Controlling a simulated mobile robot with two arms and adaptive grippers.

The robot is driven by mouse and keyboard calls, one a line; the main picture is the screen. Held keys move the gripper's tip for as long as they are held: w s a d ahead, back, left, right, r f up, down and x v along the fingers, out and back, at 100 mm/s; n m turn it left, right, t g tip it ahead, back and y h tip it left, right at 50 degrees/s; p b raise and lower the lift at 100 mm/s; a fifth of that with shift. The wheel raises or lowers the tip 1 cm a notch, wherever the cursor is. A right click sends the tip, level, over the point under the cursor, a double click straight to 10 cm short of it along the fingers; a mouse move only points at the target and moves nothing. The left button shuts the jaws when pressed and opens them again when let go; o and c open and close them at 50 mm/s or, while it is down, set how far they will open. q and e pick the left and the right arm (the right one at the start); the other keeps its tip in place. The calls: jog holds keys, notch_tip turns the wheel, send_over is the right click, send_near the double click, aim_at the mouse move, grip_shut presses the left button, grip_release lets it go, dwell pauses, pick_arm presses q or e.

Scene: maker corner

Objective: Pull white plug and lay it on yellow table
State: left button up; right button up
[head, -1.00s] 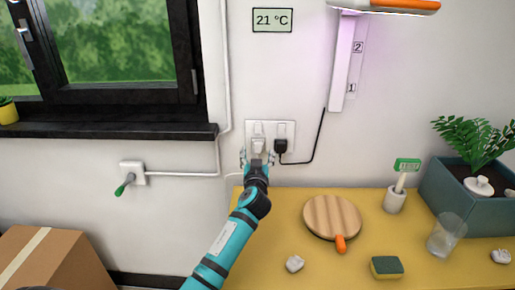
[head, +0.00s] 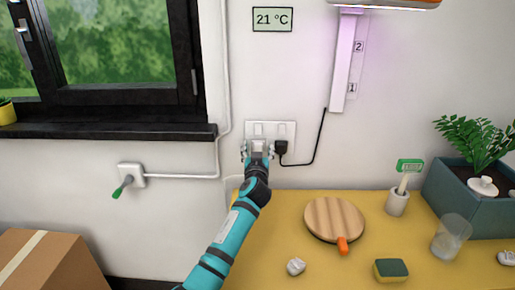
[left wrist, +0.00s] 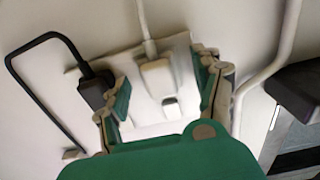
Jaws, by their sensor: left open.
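The white plug (head: 259,145) sits in the left half of the double wall socket (head: 286,128), beside a black plug (head: 281,147). In the left wrist view the white plug (left wrist: 157,76) shows with its white cable. My left gripper (head: 258,151) is at the socket, open. Its fingers (left wrist: 163,75) stand on either side of the white plug with visible gaps. The arm hides part of the plug in the head view. The yellow table (head: 280,225) stands below the socket against the wall. My right gripper is out of view.
The black plug's cord rises to the lamp (head: 385,3). On the table are a round wooden board (head: 334,218), a sponge (head: 391,270), a small white object (head: 296,266), a brush in a holder (head: 397,202), a glass (head: 451,236) and a planter (head: 468,205). The table's left part is fairly clear.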

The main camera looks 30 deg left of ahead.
pick_arm(q)
jog(key=shift+b, duration=0.35)
dwell(0.6)
grip_shut()
dwell(0.4)
jog(key=shift+s+f, duration=0.1)
jog(key=shift+p+v, duration=0.35)
jog(key=shift+v, duration=0.45)
jog(key=shift+p+v, duration=0.45)
jog(key=shift+v, duration=1.65)
